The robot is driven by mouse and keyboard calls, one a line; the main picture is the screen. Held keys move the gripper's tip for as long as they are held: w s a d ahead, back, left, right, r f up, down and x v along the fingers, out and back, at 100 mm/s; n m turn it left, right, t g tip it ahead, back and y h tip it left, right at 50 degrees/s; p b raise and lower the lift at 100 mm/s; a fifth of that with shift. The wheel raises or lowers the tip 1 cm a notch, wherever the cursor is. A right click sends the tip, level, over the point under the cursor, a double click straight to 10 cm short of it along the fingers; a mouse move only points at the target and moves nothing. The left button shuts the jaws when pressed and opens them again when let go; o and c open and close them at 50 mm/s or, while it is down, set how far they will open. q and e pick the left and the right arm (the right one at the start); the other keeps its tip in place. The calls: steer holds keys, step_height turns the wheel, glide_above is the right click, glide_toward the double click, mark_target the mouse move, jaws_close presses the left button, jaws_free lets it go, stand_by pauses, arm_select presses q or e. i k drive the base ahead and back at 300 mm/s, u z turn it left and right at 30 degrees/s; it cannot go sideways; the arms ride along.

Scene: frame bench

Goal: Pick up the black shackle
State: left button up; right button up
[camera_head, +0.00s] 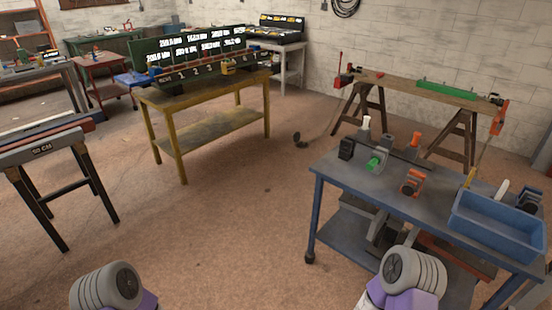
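No item is clear enough for me to name it surely as the black shackle. A small black block-like thing (346,149) stands at the back left corner of the blue table (345,182). It is too small to tell its shape. Another small dark thing (300,141) lies on the floor left of that table. Grey rounded parts of my two arms show at the bottom edge, one at left and one at right. Neither gripper's fingers are in view.
The blue table also holds a green item (375,163), an orange item (411,183) and a blue bin (495,222). A wooden bench (200,102) stands at centre left, a sawhorse bench (395,84) behind. The floor (225,235) between is clear.

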mark_target(347, 149)
steer(key=u, duration=0.95)
steer(key=i, duration=2.25)
steer(key=z, duration=0.55)
steer(key=i, duration=1.6)
steer(key=z, duration=1.2)
